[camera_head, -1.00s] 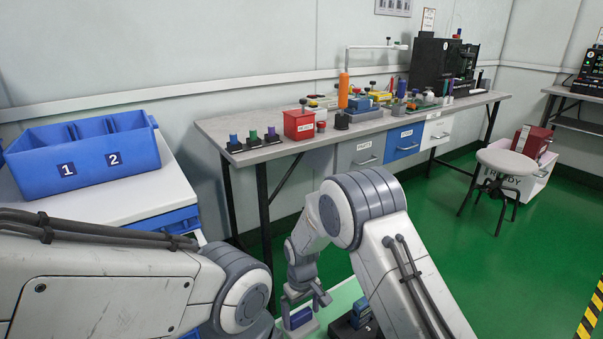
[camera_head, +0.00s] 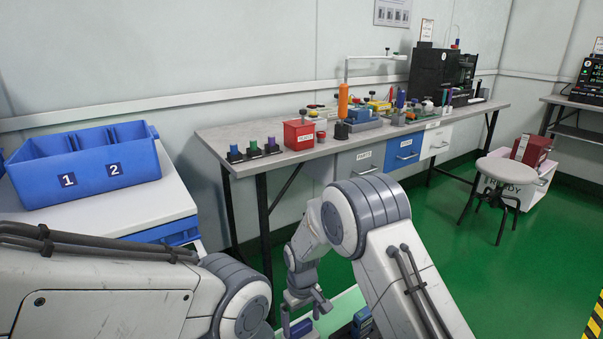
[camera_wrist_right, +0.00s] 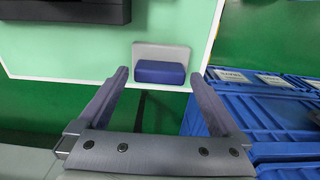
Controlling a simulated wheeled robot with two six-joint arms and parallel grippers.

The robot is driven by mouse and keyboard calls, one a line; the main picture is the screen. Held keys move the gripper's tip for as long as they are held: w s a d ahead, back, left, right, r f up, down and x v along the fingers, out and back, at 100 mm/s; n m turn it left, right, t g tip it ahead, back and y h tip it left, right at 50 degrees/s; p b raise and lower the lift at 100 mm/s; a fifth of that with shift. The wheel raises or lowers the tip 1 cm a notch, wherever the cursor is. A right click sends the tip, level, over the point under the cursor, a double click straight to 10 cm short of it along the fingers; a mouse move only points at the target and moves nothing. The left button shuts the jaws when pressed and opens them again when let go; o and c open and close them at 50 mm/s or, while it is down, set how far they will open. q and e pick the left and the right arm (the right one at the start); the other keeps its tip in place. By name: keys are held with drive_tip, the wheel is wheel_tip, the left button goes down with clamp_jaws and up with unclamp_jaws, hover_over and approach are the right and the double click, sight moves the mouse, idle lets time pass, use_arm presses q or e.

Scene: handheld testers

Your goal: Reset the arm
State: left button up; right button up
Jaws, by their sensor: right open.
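A blue block-shaped item on a light grey base (camera_wrist_right: 160,51) lies at the table edge, in line with the gap between the fingertips. The blue item (camera_head: 300,328) also shows just under the gripper in the head view. My left arm crosses the lower left of the head view; its gripper is out of the picture.
A blue two-part bin (camera_head: 85,165) stands on a white surface at the left. A grey workbench (camera_head: 215,140) with several tools and drawers runs along the wall. A round stool (camera_head: 507,168) stands right. Blue crates (camera_wrist_right: 275,110) lie right in the wrist view.

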sight(302, 328)
wheel_tip(302, 328, up, 9)
drive_tip(key=p, duration=0.3)
wheel_tip(302, 328, down, 13)
drive_tip(key=b, duration=0.5)
drive_tip(key=shift+s+r, duration=0.1)
wheel_tip(302, 328, up, 5)
drive_tip(key=p, duration=0.3)
drive_tip(key=shift+r, duration=0.2)
drive_tip(key=w+d+r+p, duration=0.4)
drive_tip(key=w+d+r, duration=0.2)
drive_tip(key=w+d, duration=0.25)
use_arm(q)
wheel_tip(302, 328, up, 22)
drive_tip(key=p, duration=1.6)
drive_tip(key=shift+r+p, duration=0.25)
drive_tip(key=shift+p, duration=0.15)
use_arm(e)
drive_tip(key=s+d+r+m, duration=0.3)
drive_tip(key=s+d+r, duration=0.2)
drive_tip(key=s, duration=0.3)
drive_tip(key=s+d+r+m, duration=0.3)
drive_tip(key=s+r, duration=0.3)
drive_tip(key=s, duration=0.3)
drive_tip(key=shift+d+r+m, duration=0.3)
drive_tip(key=shift+d+m, duration=0.1)
drive_tip(key=shift+d, duration=0.5)
